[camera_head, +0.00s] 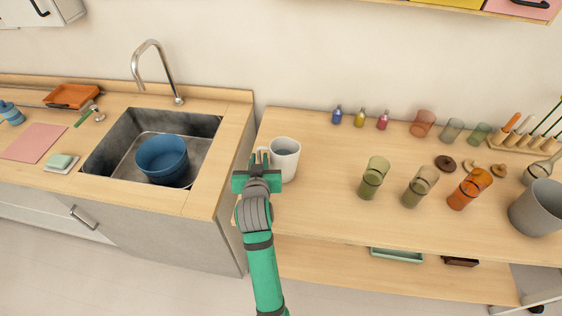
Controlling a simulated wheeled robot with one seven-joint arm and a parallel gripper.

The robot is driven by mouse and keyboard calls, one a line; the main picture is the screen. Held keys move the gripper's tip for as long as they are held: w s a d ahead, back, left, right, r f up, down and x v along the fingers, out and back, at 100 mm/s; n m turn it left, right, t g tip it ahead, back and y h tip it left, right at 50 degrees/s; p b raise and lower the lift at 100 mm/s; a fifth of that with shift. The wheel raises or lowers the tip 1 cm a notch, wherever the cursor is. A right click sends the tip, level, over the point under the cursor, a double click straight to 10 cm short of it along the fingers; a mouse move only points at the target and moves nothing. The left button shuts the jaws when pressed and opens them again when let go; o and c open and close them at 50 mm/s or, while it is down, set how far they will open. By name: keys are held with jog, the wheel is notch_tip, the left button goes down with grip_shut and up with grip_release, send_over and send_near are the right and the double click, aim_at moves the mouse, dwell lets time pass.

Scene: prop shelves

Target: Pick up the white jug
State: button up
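The white jug (285,158) stands upright on the wooden counter, near its left end, with its open top facing up. My gripper (262,157) is at the jug's left side, by its handle area. The green gripper body sits in front of and to the left of the jug and covers part of its lower left. The fingertips are small and overlap the jug's handle side, so I cannot tell whether they touch it or are closed on it.
Green and orange glasses (373,178) stand right of the jug, with small coloured bottles (360,118) behind. A grey bucket (538,208) is at the far right. Left is a sink with a blue bowl (162,157) and a tall faucet (152,52). Counter just right of the jug is clear.

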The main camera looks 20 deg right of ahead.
jog(key=shift+x, duration=1.35)
jog(key=shift+a, duration=0.15)
grip_shut()
jog(key=shift+r, duration=0.1)
